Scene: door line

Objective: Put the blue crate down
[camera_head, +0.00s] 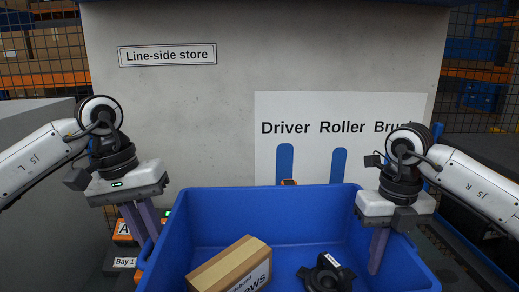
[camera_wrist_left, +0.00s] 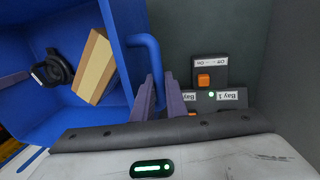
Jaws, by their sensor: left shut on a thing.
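The blue crate (camera_head: 265,205) is in front of me at the bottom of the head view; its near end is cut off. It holds a cardboard box (camera_head: 230,268) and a dark round part (camera_head: 327,275). My left gripper (camera_head: 146,235) is shut on the crate's left handle, and the left wrist view shows the blue handle (camera_wrist_left: 148,52) running to the fingers (camera_wrist_left: 157,97). My right gripper (camera_head: 379,262) is at the crate's right side. One finger shows against the inner right wall; the other is hidden, so I cannot tell its grip.
A "Bay 1" label (camera_head: 124,262) and an orange "A" marker (camera_head: 123,230) lie left of the crate. The left wrist view shows an orange button (camera_wrist_left: 203,80) on a switch plate beside them. A board (camera_head: 345,150) lettered Driver, Roller and a partly hidden word stands behind the crate.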

